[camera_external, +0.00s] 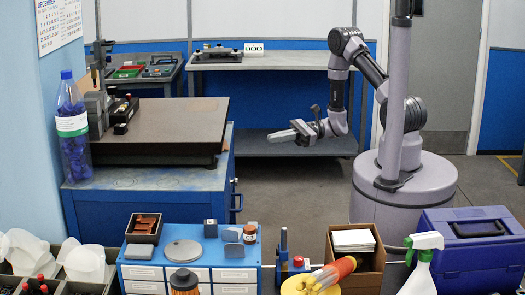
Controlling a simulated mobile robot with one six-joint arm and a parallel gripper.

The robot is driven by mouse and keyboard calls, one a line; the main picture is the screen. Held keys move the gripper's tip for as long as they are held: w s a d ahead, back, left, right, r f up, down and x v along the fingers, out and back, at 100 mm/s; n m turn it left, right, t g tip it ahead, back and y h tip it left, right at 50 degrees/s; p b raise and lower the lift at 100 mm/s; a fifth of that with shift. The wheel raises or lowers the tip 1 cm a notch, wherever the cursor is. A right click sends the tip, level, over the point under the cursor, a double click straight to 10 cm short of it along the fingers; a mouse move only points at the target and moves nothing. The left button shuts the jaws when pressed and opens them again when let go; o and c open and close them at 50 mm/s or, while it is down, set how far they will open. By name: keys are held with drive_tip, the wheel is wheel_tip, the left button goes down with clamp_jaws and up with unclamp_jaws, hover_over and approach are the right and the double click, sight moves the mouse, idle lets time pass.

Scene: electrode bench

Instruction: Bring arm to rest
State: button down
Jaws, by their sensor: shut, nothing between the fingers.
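My gripper (284,136) hangs in the middle of the camera view, at the end of my arm, which is bent at the elbow with the forearm hanging down. It points left over open floor, between the dark-topped blue cabinet and my base. Its fingers are shut and nothing shows between them. It touches nothing that I can see.
A blue cabinet with a dark slab (165,133) stands left. A grey bench (290,61) stands behind. In front are a blue drawer unit (185,255), a cardboard box (372,256), a spray bottle (421,265) and a blue toolbox (470,245). Floor below my gripper is clear.

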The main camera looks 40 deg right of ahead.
drive_tip(key=s+a+r+n+g+h, duration=0.1)
drive_tip(key=s+r+n+g+h, duration=0.55)
drive_tip(key=s+r+n, duration=0.6)
drive_tip(key=s+d+r+n+t+h, duration=0.1)
drive_tip(key=s+d+r+t+h, duration=0.1)
drive_tip(key=d+t+h, duration=0.1)
drive_tip(key=s+d+r+n+t+h, duration=0.1)
drive_tip(key=s+d+r+t+h, duration=0.1)
drive_tip(key=d+h, duration=0.3)
drive_tip(key=d+t, duration=0.1)
drive_tip(key=d, duration=0.2)
drive_tip(key=shift+s+r, duration=0.35)
drive_tip(key=shift+n+t, duration=0.25)
